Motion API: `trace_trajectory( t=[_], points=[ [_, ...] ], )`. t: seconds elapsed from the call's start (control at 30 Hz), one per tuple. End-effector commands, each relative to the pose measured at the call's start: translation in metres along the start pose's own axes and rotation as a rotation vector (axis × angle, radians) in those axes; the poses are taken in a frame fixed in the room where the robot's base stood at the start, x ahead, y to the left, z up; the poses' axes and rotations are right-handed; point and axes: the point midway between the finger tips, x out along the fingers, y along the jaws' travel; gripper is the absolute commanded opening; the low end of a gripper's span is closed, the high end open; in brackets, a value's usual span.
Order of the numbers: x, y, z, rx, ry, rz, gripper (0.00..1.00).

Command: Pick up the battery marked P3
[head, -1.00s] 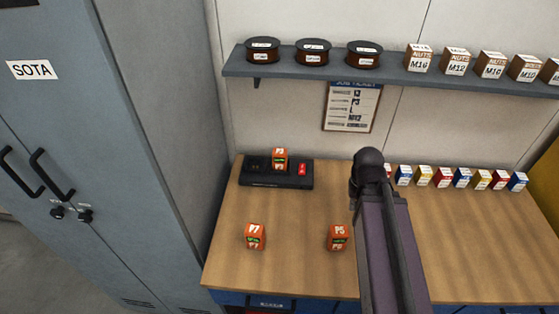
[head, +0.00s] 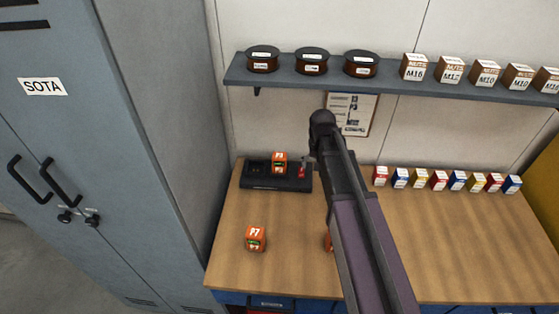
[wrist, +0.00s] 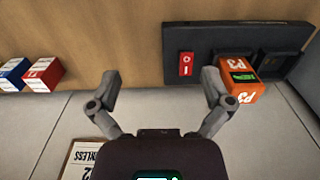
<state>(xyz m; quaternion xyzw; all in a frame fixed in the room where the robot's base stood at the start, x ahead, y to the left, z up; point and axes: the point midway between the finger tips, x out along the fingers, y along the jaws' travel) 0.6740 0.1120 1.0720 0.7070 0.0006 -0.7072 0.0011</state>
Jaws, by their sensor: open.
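The orange battery marked P3 (head: 279,162) sits in a bay of the black charger (head: 262,181) at the back left of the bench. In the wrist view the P3 battery (wrist: 238,80) is at the right, beside my right finger, with the charger (wrist: 212,40) behind it. My gripper (wrist: 160,88) is open and empty, its fingers spread wide. The battery is not between the fingertips; it lies to the right of them. In the head view my arm hides the gripper. The P7 battery (head: 255,238) stands at the front left, and another orange battery (head: 328,242) is mostly hidden by my arm.
The charger has a red switch (wrist: 186,64) and an empty bay (wrist: 278,62). Small coloured boxes (head: 438,180) line the bench's back right. A shelf (head: 390,82) with spools and nut boxes is above. A grey locker (head: 120,150) stands left.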

Motion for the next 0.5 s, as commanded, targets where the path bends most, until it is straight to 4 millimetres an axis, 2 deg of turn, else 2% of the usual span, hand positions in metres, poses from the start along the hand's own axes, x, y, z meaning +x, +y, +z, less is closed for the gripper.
trace_trajectory(
  t=[0.03, 0.2, 0.33, 0.5],
  points=[
    [-0.009, -0.018, -0.022, -0.005, 0.000, 0.000, 1.00],
    [-0.022, -0.070, -0.061, -0.005, 0.000, 0.000, 1.00],
    [-0.029, -0.104, -0.081, -0.004, 0.000, 0.000, 1.00],
    [-0.033, -0.129, -0.093, -0.002, 0.000, 0.000, 1.00]
  ],
)
